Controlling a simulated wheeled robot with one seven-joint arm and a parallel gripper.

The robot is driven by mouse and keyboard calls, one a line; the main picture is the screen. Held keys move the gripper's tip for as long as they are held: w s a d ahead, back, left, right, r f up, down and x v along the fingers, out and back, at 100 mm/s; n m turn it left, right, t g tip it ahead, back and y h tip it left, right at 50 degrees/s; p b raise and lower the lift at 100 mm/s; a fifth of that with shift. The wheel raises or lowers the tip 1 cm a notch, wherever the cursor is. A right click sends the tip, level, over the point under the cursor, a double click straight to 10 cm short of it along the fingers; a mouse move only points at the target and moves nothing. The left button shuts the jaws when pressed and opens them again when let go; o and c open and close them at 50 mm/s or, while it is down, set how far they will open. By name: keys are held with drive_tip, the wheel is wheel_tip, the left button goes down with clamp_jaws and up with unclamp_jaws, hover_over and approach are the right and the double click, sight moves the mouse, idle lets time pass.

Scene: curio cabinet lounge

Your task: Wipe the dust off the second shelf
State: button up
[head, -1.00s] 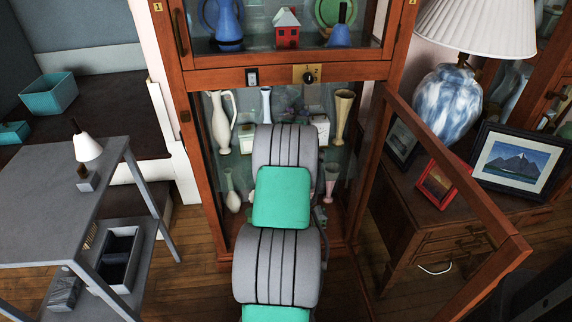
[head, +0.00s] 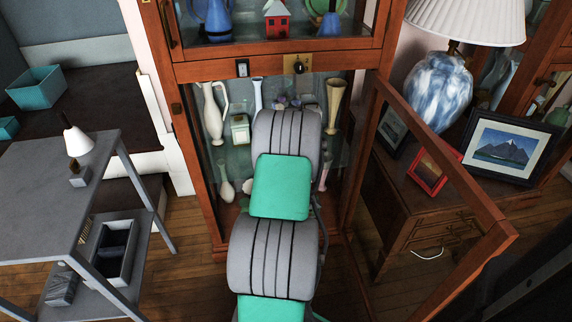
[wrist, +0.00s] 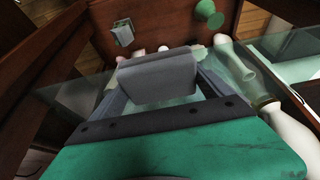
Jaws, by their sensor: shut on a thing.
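The wooden cabinet (head: 183,140) stands open ahead, its lower glass-backed section holding pale vases at two levels. A white pitcher (head: 213,112), a small pale jar (head: 240,130) and a tan vase (head: 336,103) stand at the upper level. My arm reaches in at the middle and hides my gripper in the head view. In the wrist view my gripper (wrist: 160,85) is shut on a grey block-like wiper (wrist: 158,76). A glass shelf (wrist: 65,98) shows beside it. I cannot tell whether the wiper touches the glass, and no dust is clear.
Pale vases (wrist: 233,62) stand close right of my gripper in the wrist view. The open door frame (head: 440,155) juts out right of my arm. A side table with a blue-white lamp (head: 438,90) is beyond it. A grey cart (head: 50,190) stands at left.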

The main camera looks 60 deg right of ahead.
drive_tip(key=shift+w+d+b, duration=0.4)
drive_tip(key=shift+w+d, duration=1.2)
drive_tip(key=shift+d, duration=0.2)
drive_tip(key=shift+w+d+b, duration=0.35)
drive_tip(key=shift+w+d, duration=1.25)
drive_tip(key=shift+d, duration=0.2)
drive_tip(key=shift+r+p, duration=1.95)
drive_tip(key=shift+r, duration=1.1)
